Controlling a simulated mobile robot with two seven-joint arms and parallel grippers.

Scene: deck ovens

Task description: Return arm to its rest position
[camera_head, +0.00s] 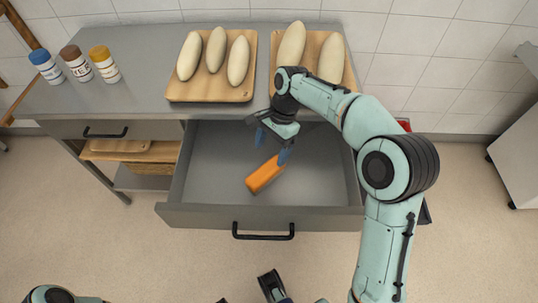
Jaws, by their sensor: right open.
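My right arm reaches in from the lower right, and its gripper (272,147) hangs over the open drawer (210,214). Its two blue fingertips are spread apart with nothing between them. An orange object (264,174), a small box or handle in shape, lies at a slant on the drawer floor just below the fingertips, apart from them as far as I can see. Only a piece of my left arm (60,296) shows at the bottom left edge.
On the grey counter (140,62) stand two wooden boards with pale dough loaves (215,48) and (291,45). Several capped jars (75,63) stand at the left. The pulled-out drawer juts into the room with its black handle (263,231) in front. Floor is clear at left.

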